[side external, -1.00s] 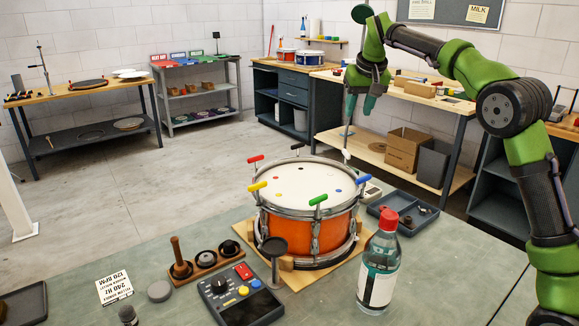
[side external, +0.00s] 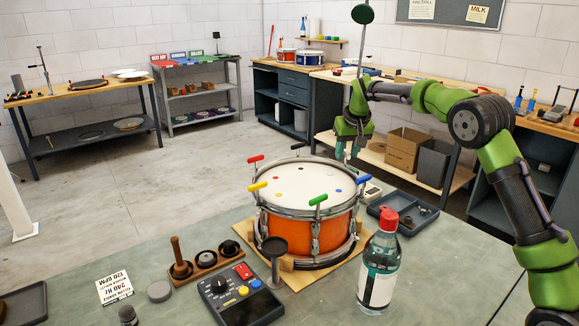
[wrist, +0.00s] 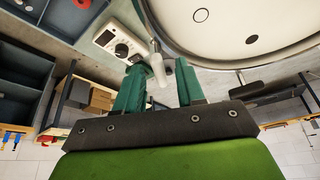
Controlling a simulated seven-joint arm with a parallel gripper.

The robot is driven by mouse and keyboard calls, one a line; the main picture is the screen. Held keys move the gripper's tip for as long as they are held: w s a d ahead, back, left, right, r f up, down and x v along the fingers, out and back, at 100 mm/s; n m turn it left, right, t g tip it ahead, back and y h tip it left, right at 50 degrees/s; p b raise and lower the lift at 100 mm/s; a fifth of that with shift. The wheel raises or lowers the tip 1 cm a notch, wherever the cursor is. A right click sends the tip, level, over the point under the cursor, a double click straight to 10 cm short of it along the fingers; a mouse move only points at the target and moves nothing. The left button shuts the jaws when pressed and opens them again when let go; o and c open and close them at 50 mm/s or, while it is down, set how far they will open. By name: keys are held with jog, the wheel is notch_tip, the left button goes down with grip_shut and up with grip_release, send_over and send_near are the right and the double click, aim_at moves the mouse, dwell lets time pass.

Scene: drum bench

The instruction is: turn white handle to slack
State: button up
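An orange snare drum (side external: 305,228) with a white head stands on a wooden board, with coloured T-handles around its rim. The white handle (wrist: 156,62) shows in the wrist view beside the drum rim, in line with the gap between my fingers. In the side view it is largely hidden at the drum's far right edge. My gripper (wrist: 160,82) is open, its two green fingers apart. In the side view my gripper (side external: 347,153) points down just above the far rim. I cannot tell whether the fingers touch the handle.
Red (side external: 255,159), yellow (side external: 257,186), green (side external: 318,199) and black (side external: 297,146) handles stand around the rim. A grey parts tray (side external: 402,215), a small meter (wrist: 119,42) and a red-capped bottle (side external: 379,268) are on the right.

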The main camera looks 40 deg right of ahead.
jog(key=shift+w+d+f, duration=0.1)
jog(key=shift+w+f, duration=0.15)
jog(key=shift+f, duration=0.4)
grip_shut()
jog(key=shift+n, duration=0.4)
